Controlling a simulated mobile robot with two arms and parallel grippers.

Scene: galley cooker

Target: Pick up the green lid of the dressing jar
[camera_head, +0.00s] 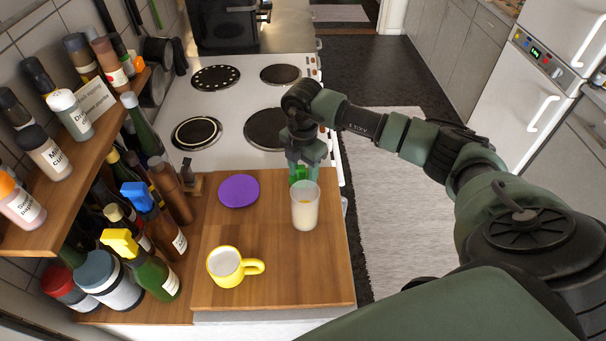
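The dressing jar (305,210) is a clear, upright glass with pale contents, standing on the wooden worktop near its right edge. The bright green lid (299,174) shows just behind the jar's top rim, partly hidden. Whether it touches the jar or the worktop is not clear. My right gripper (305,163) reaches in from the right and points down at the green lid, its fingers close around it. Whether the fingers are shut on the lid cannot be made out. My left gripper is not in view.
A purple disc (238,191) and a yellow mug (229,267) stand left of the jar on the worktop (310,270). Bottles, including one with a yellow top (120,243), and a spice shelf (90,165) crowd the left. A white cooker (235,105) lies behind.

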